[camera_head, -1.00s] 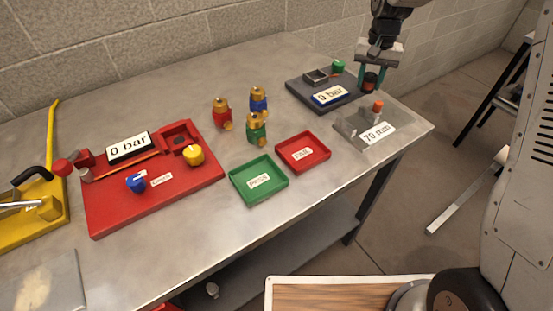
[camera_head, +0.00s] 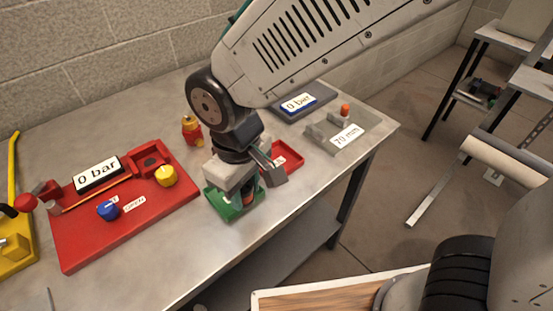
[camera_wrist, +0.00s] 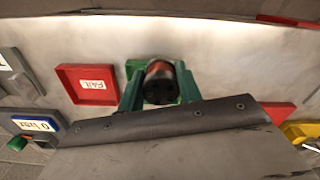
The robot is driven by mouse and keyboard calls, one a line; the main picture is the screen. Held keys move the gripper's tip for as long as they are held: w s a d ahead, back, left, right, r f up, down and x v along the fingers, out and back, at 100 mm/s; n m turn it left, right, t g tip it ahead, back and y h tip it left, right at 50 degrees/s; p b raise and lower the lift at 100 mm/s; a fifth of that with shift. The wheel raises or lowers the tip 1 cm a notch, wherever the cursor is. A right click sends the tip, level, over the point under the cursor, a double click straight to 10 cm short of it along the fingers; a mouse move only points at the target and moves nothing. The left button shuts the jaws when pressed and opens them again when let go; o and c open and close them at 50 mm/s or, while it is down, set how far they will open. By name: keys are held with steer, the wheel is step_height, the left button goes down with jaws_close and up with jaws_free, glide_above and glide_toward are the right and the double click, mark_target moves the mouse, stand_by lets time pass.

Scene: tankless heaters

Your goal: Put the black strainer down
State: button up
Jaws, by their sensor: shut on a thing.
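My gripper (camera_head: 246,197) is shut on the black strainer, a small dark round piece with an orange-red part. The strainer (camera_wrist: 160,84) shows between the green fingers in the wrist view. The gripper points down over the green tray (camera_head: 228,214) on the metal table. My arm and gripper hide much of the tray. I cannot tell whether the strainer touches the tray floor.
The red FAIL tray (camera_head: 290,157) is just to the right, partly hidden; it also shows in the wrist view (camera_wrist: 84,72). A red test stand (camera_head: 75,240) lies left. A red valve (camera_head: 191,130) stands behind. A grey 70 mm gauge (camera_head: 318,133) is at the right.

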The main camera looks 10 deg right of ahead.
glide_above(277, 164)
steer(key=shift+f, duration=2.5)
steer(key=shift+f, duration=0.15)
steer(key=o, duration=1.1)
step_height(277, 164, up, 12)
steer(key=s+d+r+m, duration=0.3)
steer(key=s+d, duration=0.1)
steer(key=d, duration=0.3)
steer(key=s+d+r+m, duration=0.2)
steer(key=s+d+r, duration=0.1)
steer(key=s+d, duration=0.3)
steer(key=s+d+m, duration=0.1)
steer(key=s+d, duration=0.1)
steer(key=s, duration=0.1)
steer(key=s+d+m, duration=0.2)
steer(key=s+d, duration=0.1)
steer(key=s+d+m+t, duration=0.1)
steer(key=s+d, duration=0.1)
steer(key=s, duration=0.1)
steer(key=shift+s+d+f+m, duration=0.2)
steer(key=shift+d+f+m, duration=0.05)
steer(key=shift+d+m, duration=0.15)
